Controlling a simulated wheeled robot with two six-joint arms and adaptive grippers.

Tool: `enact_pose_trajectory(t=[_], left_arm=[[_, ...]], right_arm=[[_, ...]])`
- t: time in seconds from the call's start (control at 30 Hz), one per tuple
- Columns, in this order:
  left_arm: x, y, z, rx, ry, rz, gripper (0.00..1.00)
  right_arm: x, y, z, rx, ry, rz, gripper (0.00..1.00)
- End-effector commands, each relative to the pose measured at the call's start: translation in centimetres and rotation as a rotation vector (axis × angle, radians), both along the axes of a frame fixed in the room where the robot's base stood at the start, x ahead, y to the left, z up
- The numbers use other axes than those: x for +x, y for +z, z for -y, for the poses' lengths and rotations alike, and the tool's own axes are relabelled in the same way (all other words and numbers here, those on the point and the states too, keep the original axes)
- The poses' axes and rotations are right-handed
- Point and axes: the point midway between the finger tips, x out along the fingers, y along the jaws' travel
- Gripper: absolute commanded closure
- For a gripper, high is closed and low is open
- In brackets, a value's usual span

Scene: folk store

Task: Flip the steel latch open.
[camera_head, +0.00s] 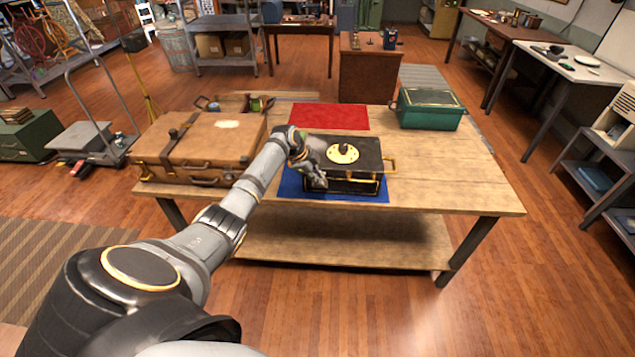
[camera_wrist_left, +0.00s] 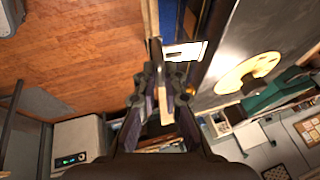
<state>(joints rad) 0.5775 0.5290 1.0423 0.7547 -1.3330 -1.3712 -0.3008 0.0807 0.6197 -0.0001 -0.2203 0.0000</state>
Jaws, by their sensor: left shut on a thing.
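A black box (camera_head: 369,148) with gold trim and a round gold plate (camera_head: 342,153) on its lid sits shut on a blue mat (camera_head: 291,186) at the table's front. My left gripper (camera_head: 318,181) reaches its front left side. In the left wrist view, the bright steel latch (camera_wrist_left: 187,52) shows at the box's front edge, right by the fingertips. The left gripper (camera_wrist_left: 168,75) is nearly closed there, shut on the latch; the fingers partly hide the contact. In the head view the latch is hidden or too small to make out. My right gripper is not in view.
A brown suitcase (camera_head: 197,142) lies on the table to the left, close to my left forearm. A red mat (camera_head: 330,116) behind the box is bare. A green box (camera_head: 428,109) stands at the back right. The table's right part is clear.

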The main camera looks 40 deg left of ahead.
Motion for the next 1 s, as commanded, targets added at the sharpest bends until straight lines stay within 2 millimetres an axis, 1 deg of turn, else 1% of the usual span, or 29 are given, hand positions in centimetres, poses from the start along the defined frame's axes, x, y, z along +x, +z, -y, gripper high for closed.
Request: enact_pose_trajectory(t=[0.57, 0.6, 0.73, 0.77, 1.0], left_arm=[[0.09, 0.27, 0.16, -0.021, -0.003, -0.025, 1.00], [0.09, 0.27, 0.16, -0.021, -0.002, -0.024, 0.87], [0.08, 0.25, 0.13, -0.020, -0.002, -0.024, 0.69], [0.07, 0.25, 0.12, -0.020, -0.002, -0.024, 0.67], [0.05, 0.24, 0.06, -0.018, -0.002, -0.025, 0.67]], right_arm=[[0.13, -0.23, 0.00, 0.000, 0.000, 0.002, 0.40], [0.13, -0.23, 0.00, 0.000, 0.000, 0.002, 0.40], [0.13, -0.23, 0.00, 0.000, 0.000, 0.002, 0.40], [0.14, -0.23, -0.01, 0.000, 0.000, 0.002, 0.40], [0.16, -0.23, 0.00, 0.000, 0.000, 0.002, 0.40]])
